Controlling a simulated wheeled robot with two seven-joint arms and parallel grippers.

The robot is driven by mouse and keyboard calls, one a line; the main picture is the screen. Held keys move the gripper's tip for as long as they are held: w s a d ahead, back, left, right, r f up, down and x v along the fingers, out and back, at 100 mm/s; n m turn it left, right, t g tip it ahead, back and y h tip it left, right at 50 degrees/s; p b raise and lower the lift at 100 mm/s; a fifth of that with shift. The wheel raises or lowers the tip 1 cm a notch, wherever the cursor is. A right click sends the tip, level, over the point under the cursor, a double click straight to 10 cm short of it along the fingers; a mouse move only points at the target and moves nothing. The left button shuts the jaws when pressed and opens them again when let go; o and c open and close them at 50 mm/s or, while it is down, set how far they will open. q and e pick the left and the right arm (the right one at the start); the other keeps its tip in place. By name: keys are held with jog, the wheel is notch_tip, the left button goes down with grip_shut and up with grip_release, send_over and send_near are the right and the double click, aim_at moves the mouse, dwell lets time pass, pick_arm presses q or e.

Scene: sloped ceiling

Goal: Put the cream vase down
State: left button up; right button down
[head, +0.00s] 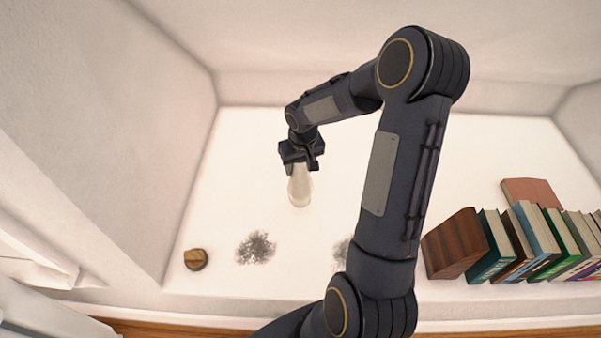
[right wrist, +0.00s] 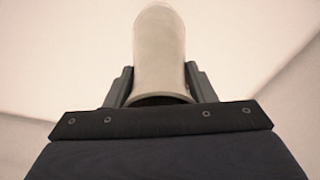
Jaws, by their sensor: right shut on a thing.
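The cream vase (head: 300,187) hangs below my right gripper (head: 300,163) in the head view, over the white surface (head: 200,283). Whether its lower end touches the surface I cannot tell. In the right wrist view, the cream vase (right wrist: 160,50) sits between the two fingers of my right gripper (right wrist: 160,85), which is shut on it. My left gripper is not in view.
A row of books (head: 540,245) with a brown wooden block (head: 455,244) stands at the right. A reddish book (head: 531,192) lies behind them. A small round wooden object (head: 195,259) and a dark speckled patch (head: 256,248) are at front left. The surface around the vase looks clear.

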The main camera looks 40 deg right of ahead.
jog(key=shift+w+d+f, duration=0.15)
jog(key=shift+f, duration=0.1)
jog(key=shift+w+d+f+b, duration=0.15)
jog(key=shift+f+b, duration=0.25)
jog(key=shift+f, duration=1.45)
jog(key=c, duration=0.6)
grip_release()
jog(key=shift+c, duration=0.2)
